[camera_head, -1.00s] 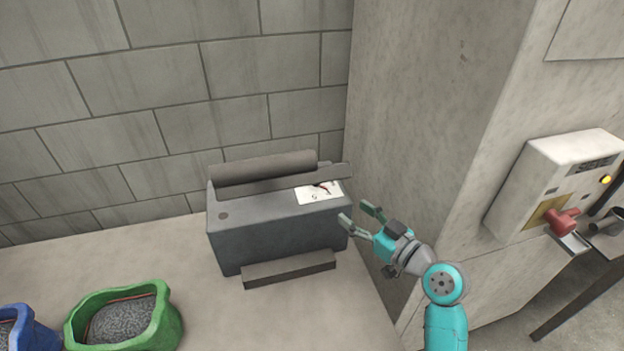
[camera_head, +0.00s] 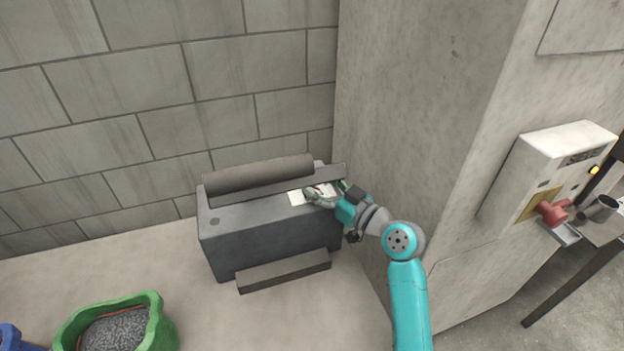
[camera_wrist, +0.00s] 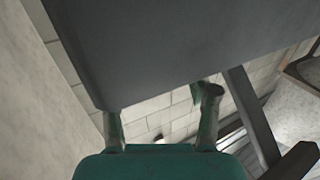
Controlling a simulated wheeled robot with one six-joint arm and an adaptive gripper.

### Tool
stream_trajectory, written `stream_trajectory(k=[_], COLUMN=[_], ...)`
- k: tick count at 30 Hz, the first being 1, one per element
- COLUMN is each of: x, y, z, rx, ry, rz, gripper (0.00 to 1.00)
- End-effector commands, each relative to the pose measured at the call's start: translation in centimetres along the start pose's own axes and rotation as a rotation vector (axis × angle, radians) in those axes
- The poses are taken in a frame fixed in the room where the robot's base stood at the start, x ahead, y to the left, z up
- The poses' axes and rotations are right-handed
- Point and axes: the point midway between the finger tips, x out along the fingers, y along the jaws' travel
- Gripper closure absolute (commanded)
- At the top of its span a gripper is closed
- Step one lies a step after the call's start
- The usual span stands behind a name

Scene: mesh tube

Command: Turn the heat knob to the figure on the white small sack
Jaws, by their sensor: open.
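A dark grey machine (camera_head: 265,235) with a thick roller bar along its top back stands against the block wall in the head view. A white dial plate (camera_head: 297,198) lies on the right end of its top. My gripper (camera_head: 327,191) reaches in from the right over this plate, open, and covers most of it. The heat knob cannot be made out behind the fingers. In the wrist view my gripper (camera_wrist: 160,108) shows two spread fingers with nothing seen between them, below a large dark surface. No white small sack is in view.
A green sack (camera_head: 165,325) of grey grains and a blue sack (camera_head: 10,338) stand at the lower left. A concrete pillar (camera_head: 420,120) rises right behind my arm. A white box (camera_head: 555,165) with a red handle (camera_head: 553,212) is at the right.

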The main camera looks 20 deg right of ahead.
Motion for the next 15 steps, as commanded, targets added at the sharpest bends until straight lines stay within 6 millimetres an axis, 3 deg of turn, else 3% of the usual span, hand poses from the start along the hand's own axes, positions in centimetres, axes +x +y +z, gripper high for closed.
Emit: stream_trajectory(k=[6, 15], x=[2.4, 2.9], y=[0.0, 0.0], z=[0.0, 0.0], rx=[-0.001, -0.001], ry=[0.0, 0.0], rz=[-0.001, 0.001], gripper=[0.41, 0.41])
